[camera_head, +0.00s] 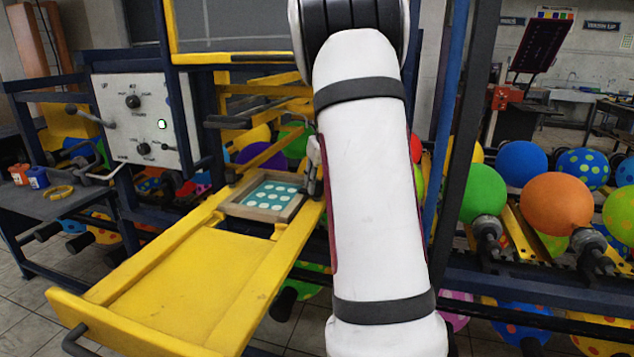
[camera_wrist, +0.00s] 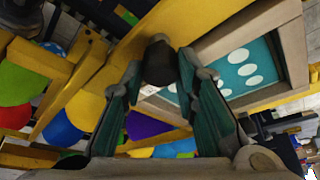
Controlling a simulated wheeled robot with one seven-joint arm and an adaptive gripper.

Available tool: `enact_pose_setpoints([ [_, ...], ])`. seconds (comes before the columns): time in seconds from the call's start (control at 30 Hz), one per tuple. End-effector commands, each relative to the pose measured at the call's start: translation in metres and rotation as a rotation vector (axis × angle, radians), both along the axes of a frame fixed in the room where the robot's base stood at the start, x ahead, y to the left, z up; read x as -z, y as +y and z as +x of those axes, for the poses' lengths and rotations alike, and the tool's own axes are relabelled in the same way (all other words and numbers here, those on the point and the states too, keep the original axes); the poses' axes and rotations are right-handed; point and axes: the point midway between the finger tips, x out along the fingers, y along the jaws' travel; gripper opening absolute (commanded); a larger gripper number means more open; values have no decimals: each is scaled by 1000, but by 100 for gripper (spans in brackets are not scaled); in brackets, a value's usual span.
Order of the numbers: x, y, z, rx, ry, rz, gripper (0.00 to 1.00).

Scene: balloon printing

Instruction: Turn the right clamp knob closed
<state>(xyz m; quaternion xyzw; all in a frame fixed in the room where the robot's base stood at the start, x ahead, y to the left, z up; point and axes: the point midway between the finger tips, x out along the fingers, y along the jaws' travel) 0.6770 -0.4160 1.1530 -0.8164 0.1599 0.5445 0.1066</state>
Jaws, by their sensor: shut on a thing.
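The right clamp knob (camera_wrist: 160,63) is a dark, rounded knob at the side of the print frame in the wrist view. My gripper (camera_wrist: 162,70) has its two fingers on either side of the knob and is shut on it. In the head view my white arm hides the knob and most of my gripper. The print frame (camera_head: 234,208), a wooden frame around a teal screen with pale dots (camera_head: 270,193), sits on the yellow sliding tray (camera_head: 190,290). It also shows in the wrist view (camera_wrist: 290,50), right of the knob. How far the knob is turned cannot be told.
A white control panel (camera_head: 130,120) with dark knobs stands at the left. Yellow rails and dark blue posts (camera_head: 450,130) surround the work area.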

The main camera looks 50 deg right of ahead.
Motion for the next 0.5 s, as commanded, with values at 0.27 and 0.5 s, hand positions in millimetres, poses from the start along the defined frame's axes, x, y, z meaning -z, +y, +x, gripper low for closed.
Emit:
enact_pose_setpoints([
  [0.27,0,-1,-1,-144,1,1,0],
  [0.5,0,-1,0,-196,1,1,0],
])
